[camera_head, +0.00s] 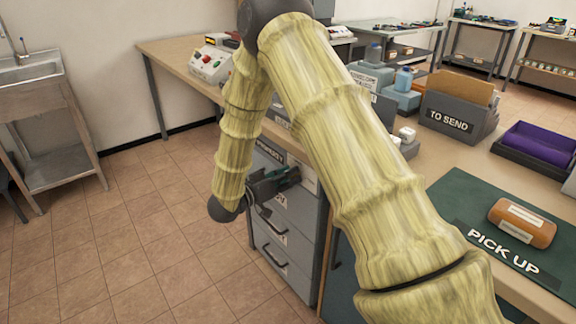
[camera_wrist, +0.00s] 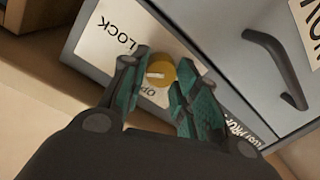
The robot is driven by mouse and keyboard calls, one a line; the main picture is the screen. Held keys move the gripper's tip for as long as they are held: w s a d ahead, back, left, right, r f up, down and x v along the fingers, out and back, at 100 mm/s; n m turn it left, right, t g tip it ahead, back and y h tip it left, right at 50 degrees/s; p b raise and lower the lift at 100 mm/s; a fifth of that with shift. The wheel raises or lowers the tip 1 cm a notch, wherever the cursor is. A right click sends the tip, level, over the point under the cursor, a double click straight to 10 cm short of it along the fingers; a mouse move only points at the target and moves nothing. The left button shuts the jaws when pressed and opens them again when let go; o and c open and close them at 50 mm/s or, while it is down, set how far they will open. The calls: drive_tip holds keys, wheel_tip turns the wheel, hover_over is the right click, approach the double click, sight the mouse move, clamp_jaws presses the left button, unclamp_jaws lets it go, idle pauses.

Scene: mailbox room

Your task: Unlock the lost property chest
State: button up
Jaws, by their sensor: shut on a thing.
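The lost property chest (camera_head: 285,245) is a grey drawer unit under the counter, with dark handles and labels. In the wrist view its front (camera_wrist: 225,55) shows a white plate (camera_wrist: 103,35) reading "LOCK", with other lettering partly covered. A round brass-coloured lock knob (camera_wrist: 160,70) with a pale bar across its face sits on this plate. My gripper (camera_wrist: 165,75) is shut on the knob, one green-padded finger on each side. In the head view my gripper (camera_head: 275,183) is at the upper front of the chest, and the knob is hidden there.
A dark handle (camera_wrist: 280,65) stands out beside the plate. The counter carries a "TO SEND" box (camera_head: 456,115), a purple tray (camera_head: 537,145) and an orange-brown item (camera_head: 522,223) on a green "PICK UP" mat (camera_head: 470,200). The tiled floor (camera_head: 150,250) left of the chest is clear.

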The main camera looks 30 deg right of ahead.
drive_tip(key=shift+w+n+g+p, duration=0.1)
drive_tip(key=shift+n+g+p, duration=0.3)
drive_tip(key=shift+n+p, duration=5.65)
drive_tip(key=shift+f+m+p, duration=0.1)
drive_tip(key=shift+m+p, duration=0.65)
drive_tip(key=shift+p, duration=0.15)
drive_tip(key=o, duration=1)
drive_tip(key=a, duration=1.2)
drive_tip(key=shift+s+r, duration=0.4)
